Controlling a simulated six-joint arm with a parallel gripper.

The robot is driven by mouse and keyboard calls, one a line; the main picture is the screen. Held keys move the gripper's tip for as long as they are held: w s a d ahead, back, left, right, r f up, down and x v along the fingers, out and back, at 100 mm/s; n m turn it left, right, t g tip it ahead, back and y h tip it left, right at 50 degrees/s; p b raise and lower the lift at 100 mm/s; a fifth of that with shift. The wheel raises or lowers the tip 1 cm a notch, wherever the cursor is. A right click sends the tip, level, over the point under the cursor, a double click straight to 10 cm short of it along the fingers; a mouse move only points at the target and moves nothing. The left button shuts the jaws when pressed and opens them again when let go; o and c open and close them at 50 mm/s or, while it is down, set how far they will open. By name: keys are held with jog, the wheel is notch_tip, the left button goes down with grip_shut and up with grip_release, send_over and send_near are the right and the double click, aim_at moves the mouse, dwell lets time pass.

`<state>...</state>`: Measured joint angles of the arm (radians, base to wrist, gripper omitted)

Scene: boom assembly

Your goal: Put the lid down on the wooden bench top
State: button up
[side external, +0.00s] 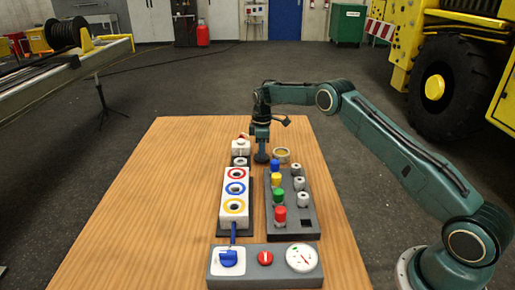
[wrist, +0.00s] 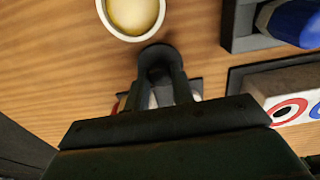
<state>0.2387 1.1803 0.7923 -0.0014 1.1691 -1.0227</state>
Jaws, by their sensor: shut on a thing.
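My gripper (side external: 261,143) points down over the far part of the wooden bench top (side external: 150,190). It is shut on a dark round lid (side external: 261,157), low over the wood; I cannot tell whether the lid touches it. In the wrist view the lid (wrist: 158,56) shows between and just beyond the fingertips (wrist: 161,88), partly hidden by them. An open round pot (side external: 281,155) with a pale rim and yellowish inside stands just right of the lid. The pot also shows at the top of the wrist view (wrist: 131,14).
A white block (side external: 241,147) with a red part stands close left of my gripper. Nearer are a white block with coloured rings (side external: 235,187), a grey rack of coloured-topped pegs (side external: 291,218) and a panel with a gauge (side external: 264,277). The bench's left side is clear.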

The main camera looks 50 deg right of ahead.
jog(key=shift+f, duration=0.35)
jog(key=o, duration=1)
jog(key=shift+c, duration=0.2)
jog(key=shift+r, duration=0.1)
jog(key=shift+r, duration=3.9)
